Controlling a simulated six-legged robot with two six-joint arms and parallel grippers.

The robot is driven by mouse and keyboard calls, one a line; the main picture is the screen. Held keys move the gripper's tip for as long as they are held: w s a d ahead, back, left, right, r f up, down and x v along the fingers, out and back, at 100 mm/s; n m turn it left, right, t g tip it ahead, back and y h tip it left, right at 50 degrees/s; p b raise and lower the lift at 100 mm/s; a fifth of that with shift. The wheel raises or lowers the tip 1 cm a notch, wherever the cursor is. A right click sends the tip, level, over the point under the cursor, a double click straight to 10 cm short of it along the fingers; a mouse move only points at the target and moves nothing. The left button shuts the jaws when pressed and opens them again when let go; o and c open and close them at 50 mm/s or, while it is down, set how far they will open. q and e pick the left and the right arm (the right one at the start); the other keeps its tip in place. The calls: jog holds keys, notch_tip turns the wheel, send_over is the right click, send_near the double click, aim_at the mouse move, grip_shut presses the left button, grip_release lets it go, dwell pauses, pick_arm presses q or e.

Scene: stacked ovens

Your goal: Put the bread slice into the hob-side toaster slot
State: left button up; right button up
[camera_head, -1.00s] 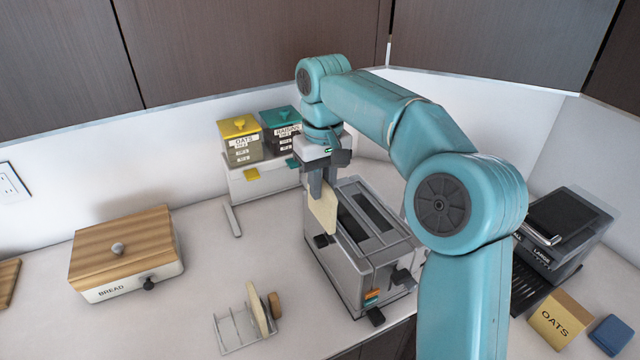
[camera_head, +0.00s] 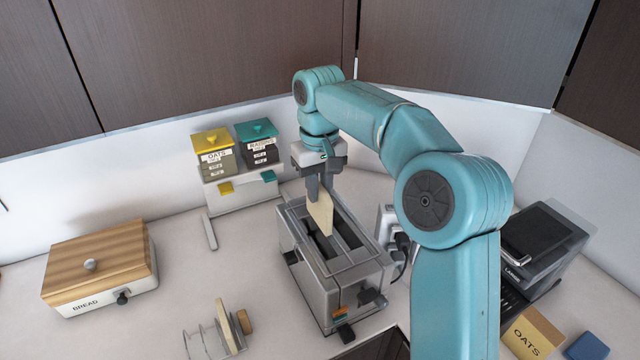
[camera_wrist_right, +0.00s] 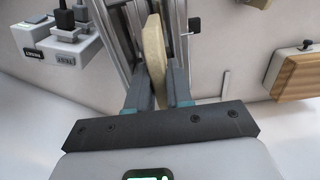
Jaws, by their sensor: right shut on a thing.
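The bread slice (camera_head: 320,213) is pale and hangs upright from my right gripper (camera_head: 319,188), which is shut on its upper part. The slice also shows between the two fingers in the right wrist view (camera_wrist_right: 154,55). The grey metal toaster (camera_head: 345,290) stands below, with two long dark slots side by side. In the head view the slice's lower end overlaps the slot area, near the left slot (camera_head: 322,243). Whether its lower edge is inside a slot or just above it, I cannot tell. My left gripper is not in view.
Canisters on a white stand (camera_head: 240,190) are behind the toaster. A white socket block (camera_head: 388,222) with plugs is right of it.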

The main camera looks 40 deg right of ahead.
aim_at(316, 216)
jog(key=shift+w+a, duration=0.25)
jog(key=shift+a, duration=0.05)
jog(key=shift+s+d+f, duration=0.25)
jog(key=shift+w+a+f+b, duration=0.1)
jog(key=shift+a+f+b, duration=0.05)
jog(key=shift+f+b, duration=0.3)
jog(key=shift+w+a+f+b, duration=0.1)
jog(key=shift+f+b, duration=0.25)
jog(key=shift+f, duration=0.1)
jog(key=shift+s+d+f+b, duration=0.1)
jog(key=shift+f+b, duration=0.3)
jog(key=shift+f, duration=0.15)
jog(key=shift+s+d+f+b, duration=0.1)
jog(key=shift+f+b, duration=0.25)
jog(key=shift+f, duration=0.2)
jog(key=shift+w+a+f+b, duration=0.1)
jog(key=shift+f+b, duration=0.3)
jog(key=shift+f, duration=0.2)
jog(key=shift+w+a+f+b, duration=0.1)
jog(key=shift+f+b, duration=0.25)
jog(key=shift+f, duration=0.2)
jog(key=shift+s+d+f+b, duration=0.1)
jog(key=shift+d+f+b, duration=0.05)
jog(key=shift+f+b, duration=0.4)
jog(key=shift+f, duration=0.1)
